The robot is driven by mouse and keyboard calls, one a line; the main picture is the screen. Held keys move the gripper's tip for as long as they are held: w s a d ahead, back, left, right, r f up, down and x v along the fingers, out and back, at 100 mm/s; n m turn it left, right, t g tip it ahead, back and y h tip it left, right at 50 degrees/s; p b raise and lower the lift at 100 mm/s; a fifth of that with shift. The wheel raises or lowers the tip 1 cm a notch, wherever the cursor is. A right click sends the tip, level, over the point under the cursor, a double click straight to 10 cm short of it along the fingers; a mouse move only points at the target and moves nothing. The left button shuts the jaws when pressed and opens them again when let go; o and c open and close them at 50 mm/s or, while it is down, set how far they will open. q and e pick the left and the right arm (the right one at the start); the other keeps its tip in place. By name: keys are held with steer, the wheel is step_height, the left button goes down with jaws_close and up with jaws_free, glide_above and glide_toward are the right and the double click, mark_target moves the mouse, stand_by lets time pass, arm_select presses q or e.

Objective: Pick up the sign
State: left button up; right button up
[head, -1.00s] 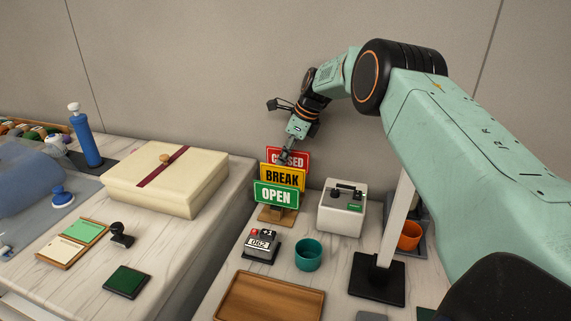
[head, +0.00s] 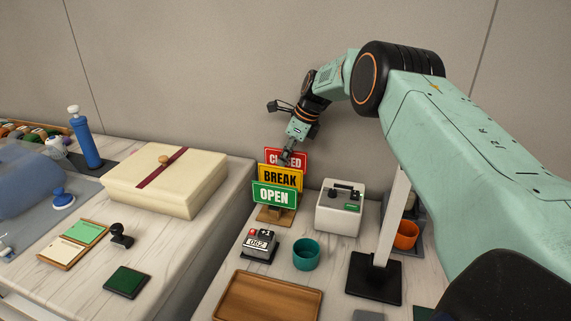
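Three signs stand one behind another on a wooden stand (head: 276,214) near the back wall. The green OPEN sign (head: 273,195) is in front, the yellow BREAK sign (head: 281,178) is in the middle, and the red CLOSED sign (head: 299,158) is at the back. My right gripper (head: 287,157) points down at the CLOSED sign's top edge and covers part of its lettering. Its fingertips are small and overlap the sign, so I cannot tell whether they grip it. My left gripper is out of view.
Right of the signs stands a white box with a black handle (head: 341,207). In front are a counter device (head: 259,245), a teal cup (head: 305,254) and a wooden tray (head: 266,298). A cream box (head: 164,182) lies on the left table. A post on a black base (head: 374,280) stands right.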

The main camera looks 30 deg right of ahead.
steer(key=shift+w+f, duration=0.1)
steer(key=shift+w, duration=0.05)
jaws_close()
steer(key=shift+r+b, duration=0.2)
steer(key=shift+b, duration=0.3)
steer(key=r+p, duration=0.1)
steer(key=r, duration=0.4)
steer(key=r+p, duration=0.1)
steer(key=r, duration=0.3)
steer(key=shift+s+r, duration=0.2)
steer(key=shift+r, duration=0.15)
steer(key=shift+w+r, duration=0.15)
steer(key=shift+r, duration=0.1)
